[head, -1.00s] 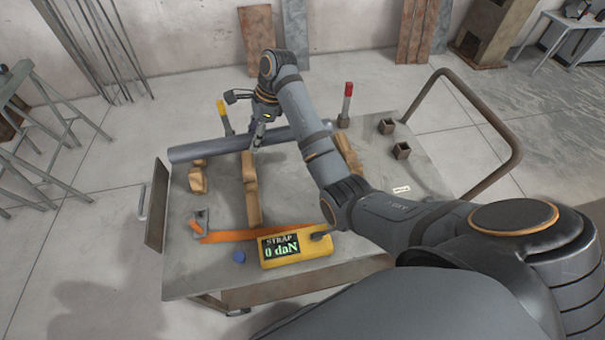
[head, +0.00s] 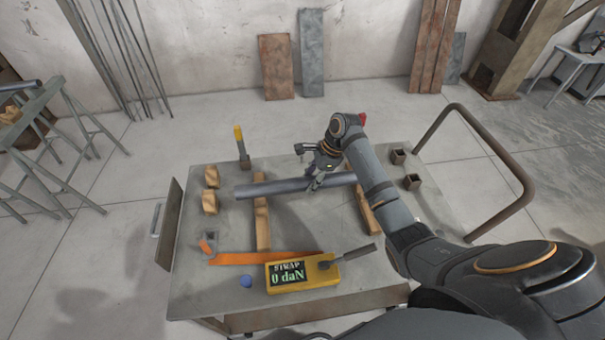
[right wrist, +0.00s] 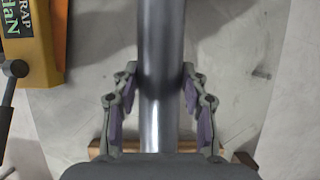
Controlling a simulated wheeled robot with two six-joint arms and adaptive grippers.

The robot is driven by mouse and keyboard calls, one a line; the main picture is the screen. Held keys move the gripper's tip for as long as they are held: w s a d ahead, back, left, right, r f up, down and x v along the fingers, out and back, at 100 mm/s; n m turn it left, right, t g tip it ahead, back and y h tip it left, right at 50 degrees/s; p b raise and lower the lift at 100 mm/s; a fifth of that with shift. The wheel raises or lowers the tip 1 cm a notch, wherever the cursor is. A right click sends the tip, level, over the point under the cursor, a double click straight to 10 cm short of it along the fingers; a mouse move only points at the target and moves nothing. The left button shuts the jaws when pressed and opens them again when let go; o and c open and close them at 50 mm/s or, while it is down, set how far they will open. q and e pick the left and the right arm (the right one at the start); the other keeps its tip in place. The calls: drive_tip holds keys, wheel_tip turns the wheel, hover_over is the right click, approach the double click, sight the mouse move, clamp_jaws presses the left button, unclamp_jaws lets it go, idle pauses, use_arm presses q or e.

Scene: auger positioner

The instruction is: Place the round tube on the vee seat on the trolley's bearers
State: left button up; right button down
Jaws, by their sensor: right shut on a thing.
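The round tube (head: 272,188) is a grey steel pipe lying crosswise over the trolley (head: 330,225). My right gripper (head: 314,182) is shut on it right of its middle. In the right wrist view the tube (right wrist: 160,110) runs between both finger pads (right wrist: 160,95). The tube passes over the left wooden bearer (head: 262,226) and reaches toward the right wooden bearer (head: 368,212), partly hidden by my arm. I cannot tell whether it touches them. Two small wooden blocks (head: 210,202) lie left of the tube's end. I cannot make out the vee seat clearly. My left gripper is not in view.
A yellow strap gauge (head: 303,273) reading 0 daN and an orange strap (head: 245,258) lie at the front. A yellow-topped post (head: 241,147) stands behind the tube. Two square sockets (head: 412,181) and a tubular handle (head: 522,190) are right. A trestle (head: 45,125) stands left.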

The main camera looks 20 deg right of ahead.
sight(331, 177)
drive_tip(key=f, duration=0.1)
drive_tip(key=d+f, duration=0.1)
drive_tip(key=f, duration=0.2)
drive_tip(key=shift+s+d+f, duration=0.1)
drive_tip(key=shift+s+d, duration=0.2)
drive_tip(key=shift+s, duration=0.05)
drive_tip(key=shift+f, duration=0.3)
drive_tip(key=c, duration=0.7)
unclamp_jaws()
drive_tip(key=v, duration=1.2)
